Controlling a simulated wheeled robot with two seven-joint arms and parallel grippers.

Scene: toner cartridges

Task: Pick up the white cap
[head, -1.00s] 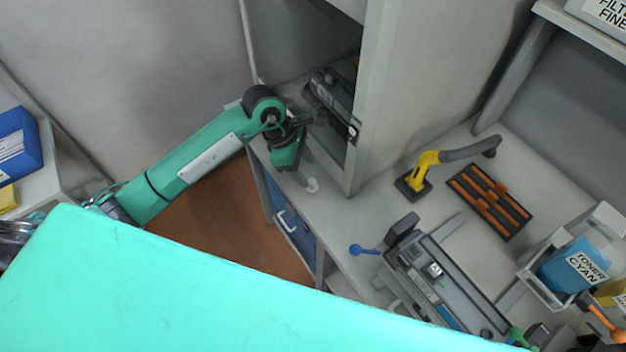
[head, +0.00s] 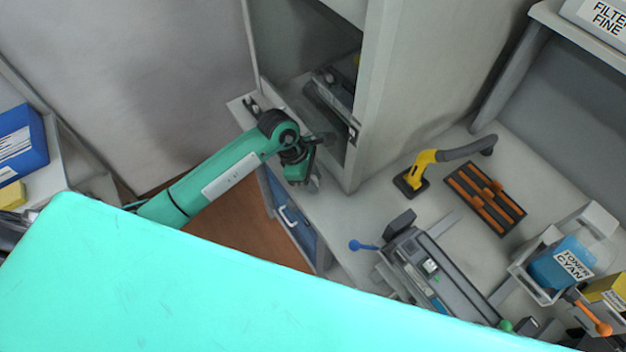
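My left gripper (head: 312,182) is over the pale counter, just in front of the open cabinet. Its teal hand points down and its fingers are mostly hidden behind the hand, so I cannot tell whether they are open or shut. A small whitish piece shows beside the fingertips; it may be the white cap or part of the gripper, and I cannot tell which. No other white cap is clear in the head view. My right gripper is not in view.
The open cabinet (head: 375,95) holds a long dark cartridge (head: 330,105). A blue-headed piece (head: 362,246) lies at the counter's front edge.

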